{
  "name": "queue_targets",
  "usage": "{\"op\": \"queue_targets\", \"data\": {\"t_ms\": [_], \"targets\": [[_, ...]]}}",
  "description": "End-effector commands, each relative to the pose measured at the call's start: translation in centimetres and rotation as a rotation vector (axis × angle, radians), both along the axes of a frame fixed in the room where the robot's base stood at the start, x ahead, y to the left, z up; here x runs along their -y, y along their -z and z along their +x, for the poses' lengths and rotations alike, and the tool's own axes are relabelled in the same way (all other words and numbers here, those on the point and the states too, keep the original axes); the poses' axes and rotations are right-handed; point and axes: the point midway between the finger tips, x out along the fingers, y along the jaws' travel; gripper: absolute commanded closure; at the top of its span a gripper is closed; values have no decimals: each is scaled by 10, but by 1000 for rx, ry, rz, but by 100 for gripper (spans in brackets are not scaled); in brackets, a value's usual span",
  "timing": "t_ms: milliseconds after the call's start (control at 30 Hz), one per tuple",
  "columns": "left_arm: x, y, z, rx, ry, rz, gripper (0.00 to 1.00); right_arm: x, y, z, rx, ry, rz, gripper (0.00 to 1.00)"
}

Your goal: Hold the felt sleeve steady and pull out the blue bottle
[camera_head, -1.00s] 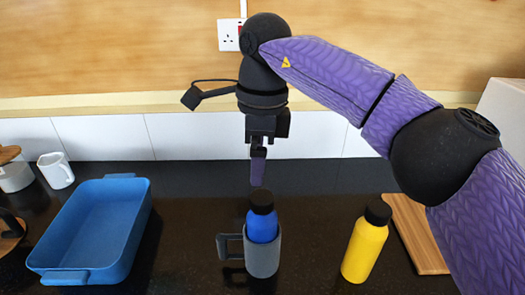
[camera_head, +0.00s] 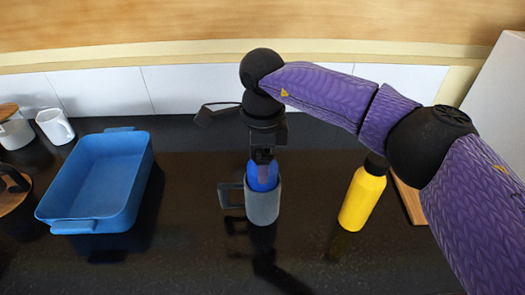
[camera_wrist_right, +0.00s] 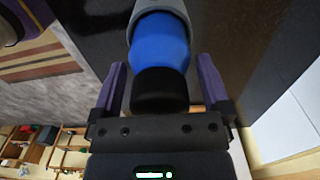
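The blue bottle (camera_head: 262,184) stands upright in the grey felt sleeve (camera_head: 262,207), which has a handle on its left side. In the right wrist view, the bottle's blue shoulder (camera_wrist_right: 160,42) and black cap show, with the sleeve's rim (camera_wrist_right: 158,6) at the top edge. My right gripper (camera_head: 263,172) points down over the bottle. Its purple fingers (camera_wrist_right: 160,65) are open, one on each side of the cap and neck, with small gaps showing. In the head view the gripper hides the cap. My left gripper is not in view.
A yellow bottle (camera_head: 362,197) with a black cap stands right of the sleeve, below my right arm. A wooden board (camera_head: 411,202) lies behind it. A blue tray (camera_head: 60,198) and a white mug (camera_head: 55,126) are at the left. The dark counter (camera_head: 180,262) in front is clear.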

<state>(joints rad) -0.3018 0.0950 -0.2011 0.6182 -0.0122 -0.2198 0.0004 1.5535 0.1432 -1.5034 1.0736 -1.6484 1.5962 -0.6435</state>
Motion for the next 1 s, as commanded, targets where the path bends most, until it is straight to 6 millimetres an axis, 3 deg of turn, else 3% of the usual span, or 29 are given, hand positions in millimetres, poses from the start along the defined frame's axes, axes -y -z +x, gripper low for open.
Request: {"op": "queue_targets", "data": {"t_ms": [33, 67, 433, 467, 500, 767, 1000], "targets": [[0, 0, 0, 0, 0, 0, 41, 0, 0, 0, 0, 0, 0, 15], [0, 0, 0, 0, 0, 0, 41, 0, 0, 0, 0, 0, 0, 21], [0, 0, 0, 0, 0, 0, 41, 0, 0, 0, 0, 0, 0, 100], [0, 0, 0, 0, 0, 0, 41, 0, 0, 0, 0, 0, 0, 12], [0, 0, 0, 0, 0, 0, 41, 0, -1, 0, 0, 0, 0, 3], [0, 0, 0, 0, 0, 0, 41, 0, -2, 0, 1, 1, 0, 0], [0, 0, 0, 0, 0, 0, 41, 0, -35, 1, 3, 1, 1, 0]]}}
